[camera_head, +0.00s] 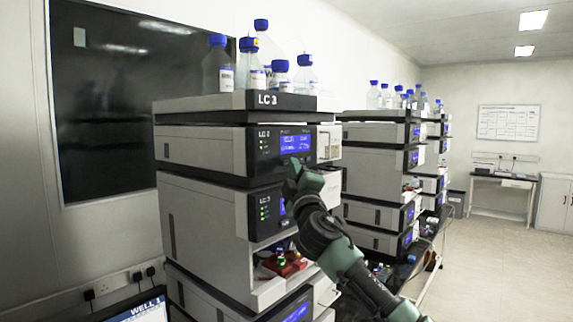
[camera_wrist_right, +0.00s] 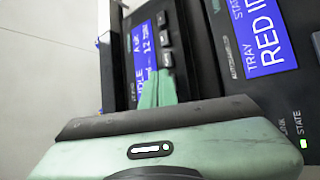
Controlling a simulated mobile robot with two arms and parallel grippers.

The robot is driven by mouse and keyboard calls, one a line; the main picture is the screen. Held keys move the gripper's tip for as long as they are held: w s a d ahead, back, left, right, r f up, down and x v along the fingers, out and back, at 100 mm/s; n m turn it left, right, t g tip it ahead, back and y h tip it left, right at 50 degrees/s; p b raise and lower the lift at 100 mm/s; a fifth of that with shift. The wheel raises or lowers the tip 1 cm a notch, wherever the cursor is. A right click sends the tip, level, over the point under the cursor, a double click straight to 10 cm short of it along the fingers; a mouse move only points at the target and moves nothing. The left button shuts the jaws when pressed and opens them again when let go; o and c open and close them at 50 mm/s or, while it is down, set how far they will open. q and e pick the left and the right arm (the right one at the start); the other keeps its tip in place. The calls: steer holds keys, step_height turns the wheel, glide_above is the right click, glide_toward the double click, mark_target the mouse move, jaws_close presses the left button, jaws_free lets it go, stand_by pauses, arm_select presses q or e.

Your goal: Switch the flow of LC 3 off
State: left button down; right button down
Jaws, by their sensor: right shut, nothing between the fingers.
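The LC 3 stack (camera_head: 270,100) stands at centre left in the head view, with "LC 3" on its top tray. Its upper module has a lit blue screen (camera_head: 296,143); the module below has another blue screen, partly hidden by my right arm. My right gripper (camera_head: 297,172) is shut and empty in front of the stack, below the upper screen. In the right wrist view, the green fingers (camera_wrist_right: 158,92) are in front of a tilted blue screen (camera_wrist_right: 143,50) and cover part of it. Dark buttons (camera_wrist_right: 165,45) sit beside that screen. I cannot tell whether the fingertips touch the panel. My left gripper is not in view.
Blue-capped bottles (camera_head: 250,72) stand on the stack's top tray. An open bay with red items (camera_head: 284,264) is below my arm. More stacks (camera_head: 375,185) stand behind to the right. The floor (camera_head: 500,265) at right is clear. A second screen reading "TRAY RED" (camera_wrist_right: 262,38) shows in the wrist view.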

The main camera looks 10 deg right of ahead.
steer(key=shift+s+d, duration=0.35)
steer(key=shift+s, duration=0.1)
steer(key=s+d, duration=0.1)
steer(key=s, duration=0.1)
steer(key=s+d+p, duration=0.1)
steer(key=s+d, duration=0.1)
stand_by(0.4)
stand_by(0.4)
